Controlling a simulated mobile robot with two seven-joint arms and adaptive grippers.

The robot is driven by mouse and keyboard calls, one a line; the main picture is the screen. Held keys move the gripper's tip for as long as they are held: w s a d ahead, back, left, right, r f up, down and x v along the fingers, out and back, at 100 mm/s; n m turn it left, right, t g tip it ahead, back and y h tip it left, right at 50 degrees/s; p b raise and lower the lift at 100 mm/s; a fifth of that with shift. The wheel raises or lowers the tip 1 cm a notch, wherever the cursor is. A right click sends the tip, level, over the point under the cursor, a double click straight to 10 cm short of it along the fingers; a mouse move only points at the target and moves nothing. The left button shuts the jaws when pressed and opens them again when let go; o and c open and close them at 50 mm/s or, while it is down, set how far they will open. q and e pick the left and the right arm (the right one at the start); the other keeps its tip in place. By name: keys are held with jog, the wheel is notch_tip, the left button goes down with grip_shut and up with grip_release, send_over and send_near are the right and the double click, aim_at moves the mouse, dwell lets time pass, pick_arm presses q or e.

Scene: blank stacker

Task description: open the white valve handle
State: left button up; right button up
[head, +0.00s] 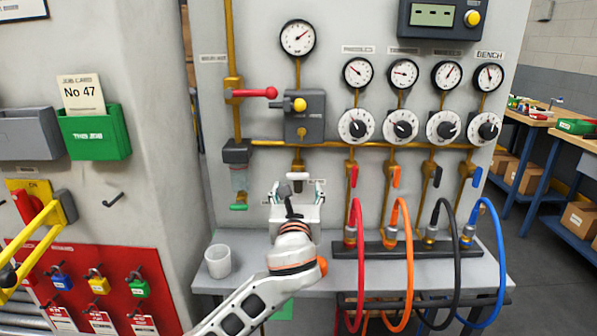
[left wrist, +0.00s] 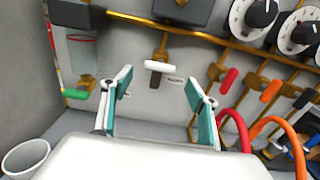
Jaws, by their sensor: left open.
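The white valve handle (head: 298,176) sits on a short brass pipe below the grey regulator box, just beyond my left gripper in the head view. It is a small white bar lying crosswise, and it also shows in the left wrist view (left wrist: 159,66). My left gripper (head: 297,190) is open and empty. In the left wrist view its two teal-padded fingers (left wrist: 158,92) stand apart on either side of the handle's line, and the handle appears beyond the fingertips. I see no contact between them. My right gripper is not in view.
Red, orange, black and blue valve levers and hoses (head: 357,230) are to the right. A filter bowl with a green lever (head: 238,207) hangs to the left. A white cup (head: 218,261) stands on the grey shelf. A red lever (head: 256,93) is above.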

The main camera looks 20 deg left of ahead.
aim_at(297, 177)
pick_arm(q)
jog(key=shift+w+a+r, duration=0.1)
jog(key=shift+w+a, duration=0.1)
jog(key=shift+w, duration=0.35)
jog(key=b+x, duration=0.1)
jog(key=x, duration=0.3)
jog(key=shift+w+a, duration=0.1)
jog(key=shift+w, duration=0.3)
jog(key=shift+w+a, duration=0.1)
jog(key=shift+w, duration=0.3)
jog(key=shift+w+a, duration=0.15)
jog(key=shift+w, duration=0.25)
jog(key=c, duration=1.1)
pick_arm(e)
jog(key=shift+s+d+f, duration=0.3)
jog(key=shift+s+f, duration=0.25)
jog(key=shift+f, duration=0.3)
